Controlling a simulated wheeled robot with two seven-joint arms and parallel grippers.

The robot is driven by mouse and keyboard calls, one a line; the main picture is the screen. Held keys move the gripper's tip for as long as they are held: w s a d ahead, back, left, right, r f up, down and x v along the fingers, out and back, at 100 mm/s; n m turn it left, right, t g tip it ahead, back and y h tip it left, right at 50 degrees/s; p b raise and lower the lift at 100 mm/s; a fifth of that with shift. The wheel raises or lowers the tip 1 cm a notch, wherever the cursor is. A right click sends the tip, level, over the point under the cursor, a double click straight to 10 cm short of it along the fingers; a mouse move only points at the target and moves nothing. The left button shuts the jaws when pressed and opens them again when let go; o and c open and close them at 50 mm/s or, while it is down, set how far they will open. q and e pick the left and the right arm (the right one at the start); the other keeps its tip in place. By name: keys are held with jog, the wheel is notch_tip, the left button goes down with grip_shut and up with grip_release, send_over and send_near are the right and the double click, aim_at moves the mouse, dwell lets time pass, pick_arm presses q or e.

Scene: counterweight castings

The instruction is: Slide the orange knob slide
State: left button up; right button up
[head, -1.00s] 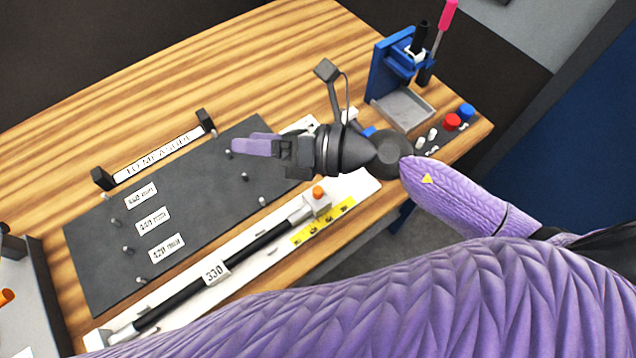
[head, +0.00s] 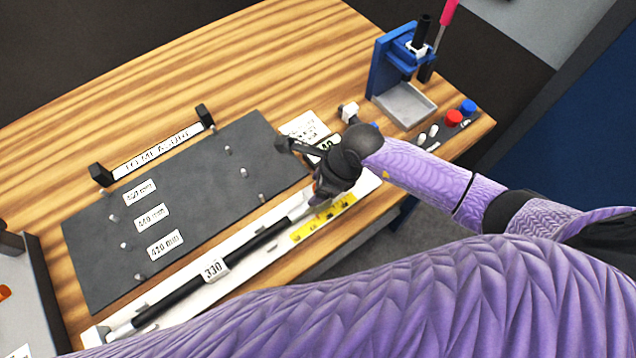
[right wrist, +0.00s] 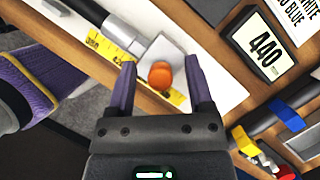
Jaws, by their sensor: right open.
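The orange knob (right wrist: 160,75) sits on a light grey slide block (right wrist: 164,48) in the right wrist view. In the head view the knob is hidden behind my right gripper (head: 318,200). My right gripper (right wrist: 160,82) is open, with one purple finger on each side of the knob and a gap to it on both sides. The slide is at the end of a black rod (head: 250,250) marked 330, on a white rail (head: 290,262) beside a yellow scale (head: 325,220). The scale also shows in the right wrist view (right wrist: 110,52). My left gripper is not in view.
A dark board (head: 200,215) with pegs and length labels lies behind the rail. A display reading 440 (right wrist: 264,50) is close to the right gripper. A blue press stand (head: 388,68) and red and blue buttons (head: 453,118) are at the right.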

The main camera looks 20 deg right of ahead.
jog(key=shift+c, duration=0.2)
grip_shut()
jog(key=shift+d, duration=0.1)
dwell(1.1)
